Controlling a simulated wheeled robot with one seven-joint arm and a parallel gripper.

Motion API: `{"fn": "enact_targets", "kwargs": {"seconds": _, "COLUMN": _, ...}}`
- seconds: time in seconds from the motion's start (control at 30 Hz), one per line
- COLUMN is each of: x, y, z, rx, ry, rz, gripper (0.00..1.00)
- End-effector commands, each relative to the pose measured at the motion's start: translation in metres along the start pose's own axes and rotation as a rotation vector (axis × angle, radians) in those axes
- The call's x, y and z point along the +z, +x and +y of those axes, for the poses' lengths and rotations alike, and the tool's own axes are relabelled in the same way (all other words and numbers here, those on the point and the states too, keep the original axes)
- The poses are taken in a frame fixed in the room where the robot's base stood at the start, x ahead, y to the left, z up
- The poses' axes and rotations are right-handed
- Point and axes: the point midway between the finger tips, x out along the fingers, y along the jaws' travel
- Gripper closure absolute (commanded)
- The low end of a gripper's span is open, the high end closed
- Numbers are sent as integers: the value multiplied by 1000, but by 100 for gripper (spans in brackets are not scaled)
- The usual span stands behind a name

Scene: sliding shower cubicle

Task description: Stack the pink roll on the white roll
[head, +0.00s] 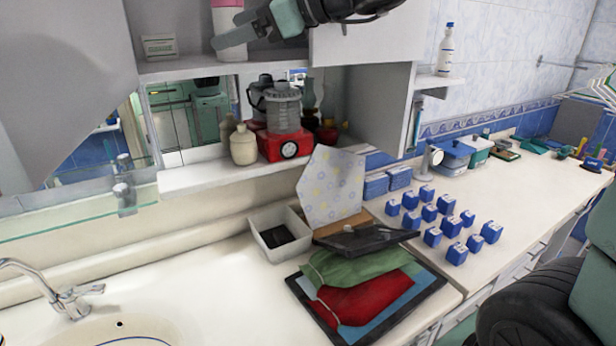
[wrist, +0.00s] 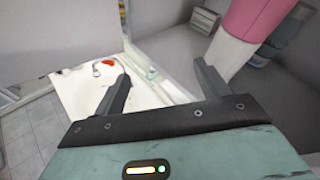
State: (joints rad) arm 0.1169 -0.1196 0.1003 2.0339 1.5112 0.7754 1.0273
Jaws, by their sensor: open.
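The white roll (head: 228,28) stands upright on the open cabinet shelf at the top of the head view. The pink roll (head: 228,3) sits directly on top of it, in line with it, its upper part cut off by the frame edge. In the wrist view the pink roll (wrist: 258,18) and the white roll (wrist: 230,52) show end to end at the upper right, beside the right finger and outside the jaws. My gripper (head: 238,30) is open and empty, with a finger close to the white roll; it also shows in the wrist view (wrist: 161,72). I cannot tell whether the finger touches it.
A small box (head: 159,46) stands left of the rolls on the shelf (head: 185,66). A cabinet door panel (head: 365,38) lies to the right of my gripper. Below are a red-based blender (head: 285,145) and a cream jar (head: 243,146) on a lower ledge.

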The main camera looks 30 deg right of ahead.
Motion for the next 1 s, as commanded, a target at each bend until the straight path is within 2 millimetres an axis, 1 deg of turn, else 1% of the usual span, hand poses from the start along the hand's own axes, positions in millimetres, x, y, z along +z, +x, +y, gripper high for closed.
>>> {"fn": "enact_targets", "kwargs": {"seconds": 0.03, "x": -19, "y": 16, "z": 45, "rx": 117, "ry": -140, "rz": 65, "gripper": 26}}
{"fn": "enact_targets", "kwargs": {"seconds": 0.07, "x": -32, "y": 22, "z": 72, "rx": 191, "ry": -244, "rz": 103, "gripper": 26}}
{"fn": "enact_targets", "kwargs": {"seconds": 0.1, "x": -49, "y": 27, "z": 107, "rx": 295, "ry": -387, "rz": 145, "gripper": 26}}
{"fn": "enact_targets", "kwargs": {"seconds": 0.17, "x": -77, "y": 28, "z": 158, "rx": 463, "ry": -620, "rz": 188, "gripper": 26}}
{"fn": "enact_targets", "kwargs": {"seconds": 0.2, "x": -96, "y": 24, "z": 191, "rx": 581, "ry": -781, "rz": 203, "gripper": 26}}
{"fn": "enact_targets", "kwargs": {"seconds": 0.27, "x": -124, "y": 13, "z": 234, "rx": 759, "ry": -1028, "rz": 200, "gripper": 26}}
{"fn": "enact_targets", "kwargs": {"seconds": 0.3, "x": -142, "y": 3, "z": 259, "rx": 879, "ry": -1192, "rz": 182, "gripper": 26}}
{"fn": "enact_targets", "kwargs": {"seconds": 0.37, "x": -167, "y": -14, "z": 289, "rx": 1049, "ry": -1426, "rz": 135, "gripper": 26}}
{"fn": "enact_targets", "kwargs": {"seconds": 0.4, "x": -182, "y": -25, "z": 304, "rx": 1153, "ry": -1572, "rz": 93, "gripper": 26}}
{"fn": "enact_targets", "kwargs": {"seconds": 0.5, "x": -211, "y": -50, "z": 328, "rx": 1372, "ry": -1874, "rz": -31, "gripper": 26}}
{"fn": "enact_targets", "kwargs": {"seconds": 0.6, "x": -229, "y": -67, "z": 338, "rx": 1515, "ry": -2076, "rz": -143, "gripper": 26}}
{"fn": "enact_targets", "kwargs": {"seconds": 0.63, "x": -233, "y": -70, "z": 340, "rx": 1544, "ry": -2116, "rz": -168, "gripper": 26}}
{"fn": "enact_targets", "kwargs": {"seconds": 0.7, "x": -238, "y": -75, "z": 342, "rx": 1589, "ry": -2180, "rz": -210, "gripper": 26}}
{"fn": "enact_targets", "kwargs": {"seconds": 0.77, "x": -240, "y": -77, "z": 343, "rx": 1606, "ry": -2205, "rz": -228, "gripper": 26}}
{"fn": "enact_targets", "kwargs": {"seconds": 1.0, "x": -240, "y": -77, "z": 342, "rx": 1609, "ry": -2209, "rz": -229, "gripper": 26}}
